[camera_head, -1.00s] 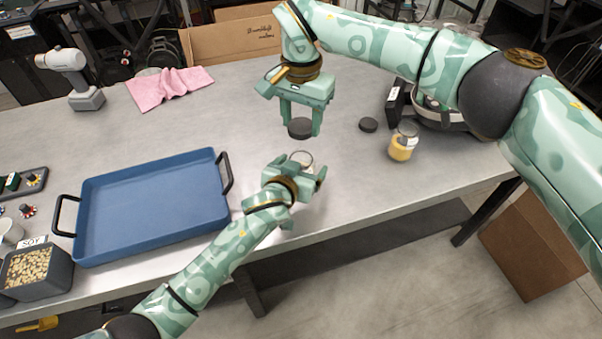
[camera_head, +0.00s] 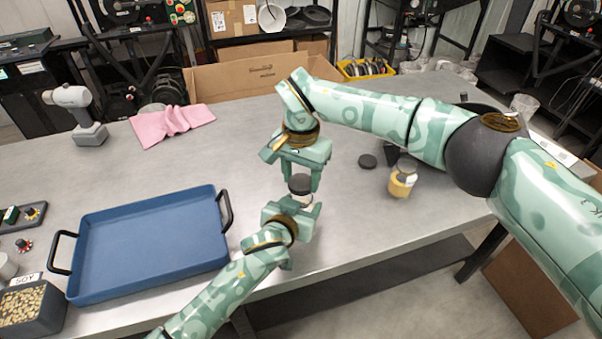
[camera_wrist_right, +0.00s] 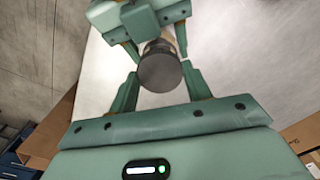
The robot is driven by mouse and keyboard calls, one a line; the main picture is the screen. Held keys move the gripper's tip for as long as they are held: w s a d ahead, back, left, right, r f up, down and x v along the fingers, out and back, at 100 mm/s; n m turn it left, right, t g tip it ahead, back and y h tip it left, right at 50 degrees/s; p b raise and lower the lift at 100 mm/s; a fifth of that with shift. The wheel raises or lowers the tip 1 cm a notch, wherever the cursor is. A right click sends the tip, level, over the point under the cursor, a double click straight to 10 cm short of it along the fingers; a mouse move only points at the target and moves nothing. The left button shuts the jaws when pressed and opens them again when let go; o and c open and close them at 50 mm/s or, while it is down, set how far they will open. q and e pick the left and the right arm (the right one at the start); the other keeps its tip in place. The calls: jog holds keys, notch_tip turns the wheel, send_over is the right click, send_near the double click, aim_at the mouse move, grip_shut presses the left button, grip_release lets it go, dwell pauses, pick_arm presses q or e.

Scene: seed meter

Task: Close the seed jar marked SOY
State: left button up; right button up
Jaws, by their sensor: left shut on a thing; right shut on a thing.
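A dark round lid (camera_head: 299,184) is between the fingers of my right gripper (camera_head: 300,189), which is shut on it. My left gripper (camera_head: 296,208), below it, is shut on a small jar, mostly hidden in the head view by the gripper and lid. In the right wrist view the lid (camera_wrist_right: 160,73) covers most of the jar (camera_wrist_right: 166,42), and a strip of its side shows beyond the lid. The lid is over the jar's mouth; I cannot tell whether it is seated. No marking on this jar is visible.
A bin of pale seeds (camera_head: 30,308) marked SOY stands at the left, beside a blue tray (camera_head: 150,240). A second jar with yellow contents (camera_head: 402,181) and a loose dark lid (camera_head: 367,161) are on the right. A pink cloth (camera_head: 172,124) lies at the back.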

jog(key=shift+f, duration=0.9)
jog(key=shift+f, duration=0.5)
pick_arm(q)
grip_shut()
pick_arm(e)
jog(key=m, duration=0.6)
jog(key=shift+m, duration=0.4)
jog(key=o, duration=0.9)
